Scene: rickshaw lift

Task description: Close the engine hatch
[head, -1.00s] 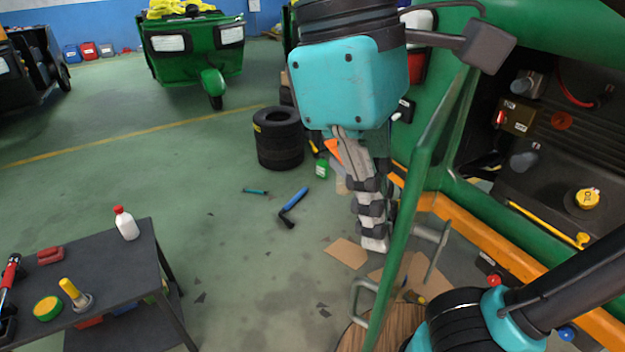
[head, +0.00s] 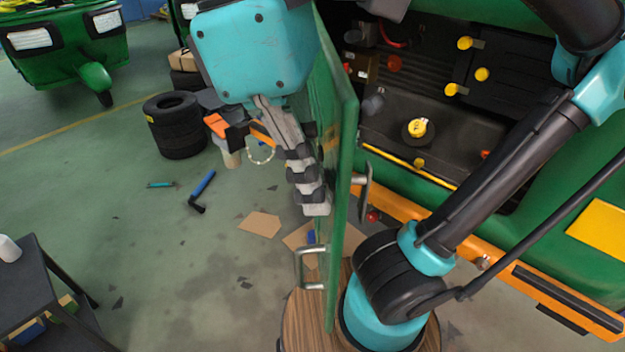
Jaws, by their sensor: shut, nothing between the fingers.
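My gripper (head: 316,207) points down on the left, outer side of the hatch, close to the panel. Its fingers are together and hold nothing. I cannot tell if they touch the panel. My arm's lower links are on the right, in front of the bay.
Stacked tires (head: 178,125), a blue hammer (head: 202,190) and cardboard pieces (head: 260,224) lie on the floor to the left. A dark workbench (head: 25,275) is at lower left. Floor between is mostly clear.

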